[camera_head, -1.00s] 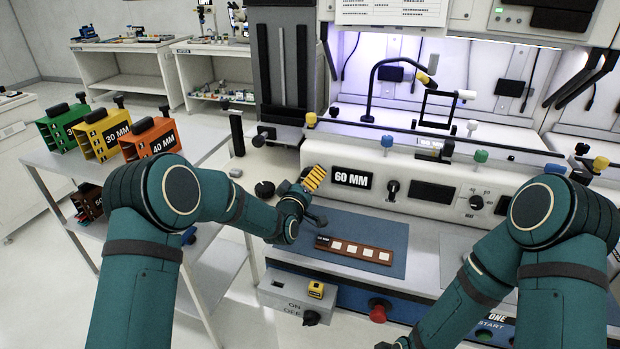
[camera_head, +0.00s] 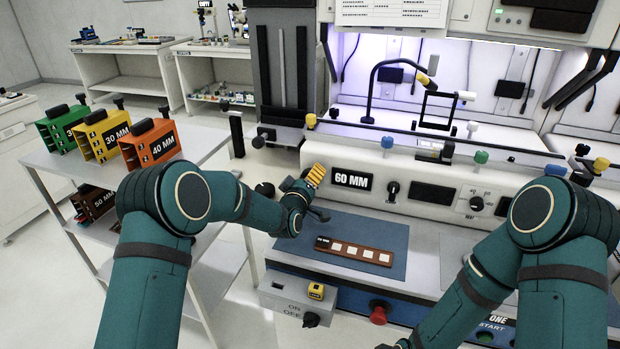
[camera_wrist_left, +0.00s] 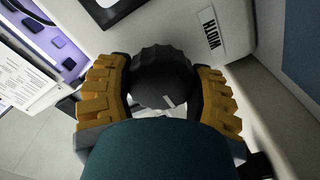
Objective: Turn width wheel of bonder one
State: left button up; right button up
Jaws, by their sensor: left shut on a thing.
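In the head view, my left gripper (camera_head: 314,177) is at the left end of the bonder's white front panel (camera_head: 330,150), beside the "60 MM" display (camera_head: 352,180). There the wheel is hidden by the gripper. My right arm runs down to the bottom edge; its fingers are not visible.
A brown strip with white squares (camera_head: 353,252) lies on a blue mat (camera_head: 385,230) below the panel. A black knob (camera_head: 264,189) is left of my left gripper. Green, yellow and orange magazines (camera_head: 150,145) stand on a shelf at left. A red button (camera_head: 379,312) is in front.

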pick_arm(q)
jog(key=n, duration=0.5)
jog(key=shift+a+f+n, duration=0.1)
jog(key=shift+f+n, duration=0.05)
jog(key=shift+n, duration=0.15)
jog(key=n, duration=0.6)
jog(key=shift+f, duration=0.1)
jog(key=n, duration=0.6)
jog(key=shift+n, duration=0.3)
jog(key=n, duration=0.5)
jog(key=shift+n, duration=0.3)
jog(key=shift+d, duration=0.2)
jog(key=o, duration=1.2)
